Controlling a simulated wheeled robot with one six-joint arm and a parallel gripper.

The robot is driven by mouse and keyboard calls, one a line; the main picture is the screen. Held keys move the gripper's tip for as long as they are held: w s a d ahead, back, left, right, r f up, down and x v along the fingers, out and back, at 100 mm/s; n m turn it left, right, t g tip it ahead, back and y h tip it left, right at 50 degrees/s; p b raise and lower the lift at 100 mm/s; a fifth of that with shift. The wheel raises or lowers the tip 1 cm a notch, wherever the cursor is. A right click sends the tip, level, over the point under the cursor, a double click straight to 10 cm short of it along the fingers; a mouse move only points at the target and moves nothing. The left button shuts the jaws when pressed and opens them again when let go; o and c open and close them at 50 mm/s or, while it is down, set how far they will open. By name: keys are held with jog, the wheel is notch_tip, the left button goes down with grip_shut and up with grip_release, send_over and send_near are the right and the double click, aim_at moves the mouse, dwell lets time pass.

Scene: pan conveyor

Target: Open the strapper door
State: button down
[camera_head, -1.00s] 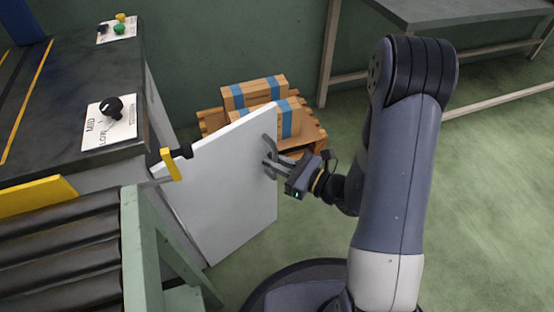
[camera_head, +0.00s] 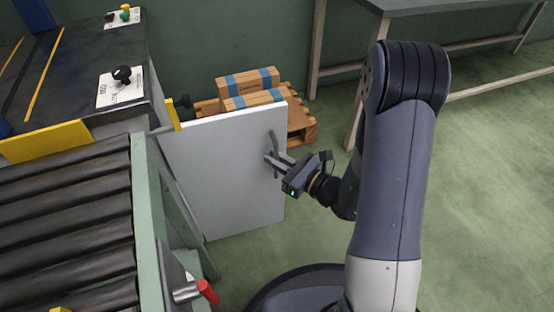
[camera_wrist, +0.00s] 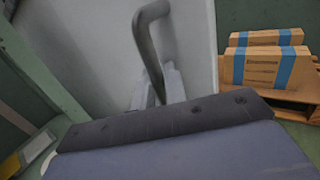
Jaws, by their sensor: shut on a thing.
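The strapper door (camera_head: 225,180) is a light grey panel standing swung out from the strapper (camera_head: 75,65), its free edge to the right. Its grey bar handle (camera_head: 273,145) is near that free edge. My gripper (camera_head: 275,162) is shut on the handle, coming from the right. In the wrist view the bent handle (camera_wrist: 150,45) rises from between the fingers (camera_wrist: 158,92), with the door (camera_wrist: 95,50) behind it. The lower part of the handle is partly hidden by my gripper.
A wooden pallet (camera_head: 303,128) with cartons (camera_head: 247,84) stands behind the door. A roller conveyor (camera_head: 65,220) with a green frame is at the left, with a red-tipped lever (camera_head: 207,291). A grey table (camera_head: 450,8) is at the back right. Green floor at right is open.

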jog(key=shift+s+a, duration=0.15)
jog(key=shift+a, duration=0.05)
jog(key=c, duration=1.6)
grip_release()
jog(key=shift+o, duration=0.2)
jog(key=shift+d, duration=0.1)
jog(key=shift+d, duration=0.2)
jog(key=p+v, duration=0.2)
jog(key=v, duration=0.8)
jog(key=shift+s, duration=0.2)
jog(key=shift+b+x, duration=1)
jog(key=shift+x, duration=4.35)
